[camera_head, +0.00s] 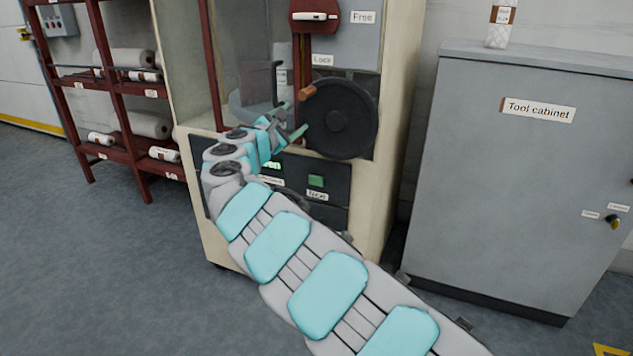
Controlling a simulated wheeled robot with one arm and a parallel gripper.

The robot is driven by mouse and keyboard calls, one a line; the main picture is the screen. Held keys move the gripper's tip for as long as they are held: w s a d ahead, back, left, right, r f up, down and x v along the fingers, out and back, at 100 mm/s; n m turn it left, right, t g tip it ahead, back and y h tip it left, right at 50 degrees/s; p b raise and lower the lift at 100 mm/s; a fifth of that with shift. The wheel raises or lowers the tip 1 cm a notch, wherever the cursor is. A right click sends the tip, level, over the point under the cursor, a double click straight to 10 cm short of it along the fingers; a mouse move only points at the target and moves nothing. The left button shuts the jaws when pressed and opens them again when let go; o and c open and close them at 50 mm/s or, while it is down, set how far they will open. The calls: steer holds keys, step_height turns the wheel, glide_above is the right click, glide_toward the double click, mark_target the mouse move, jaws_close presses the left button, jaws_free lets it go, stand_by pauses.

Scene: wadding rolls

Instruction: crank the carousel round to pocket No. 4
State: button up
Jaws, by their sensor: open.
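A black crank disc (345,122) is mounted on the front of a cream machine, right of its window. Its orange-brown knob (307,92) sits at the disc's upper left. My gripper (295,119) is open and empty, its teal fingertips just below and left of the knob, with no clear contact. A grey rounded shape, perhaps the carousel (245,112), shows behind the window; my gripper and a dark handle partly cover that area. I cannot read a pocket number. A red lever plate (314,24) with a pale handle is above the disc, near labels "Free" and "Lock".
A dark panel below the disc has a green button (316,181) and a small lit display (271,165), partly hidden by my arm. A grey tool cabinet (520,180) stands close on the right. A red rack (120,150) with white rolls stands left. Open floor lies lower left.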

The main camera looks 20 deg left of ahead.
steer(key=s, duration=1)
steer(key=shift+a+b, duration=0.35)
steer(key=shift+a, duration=0.05)
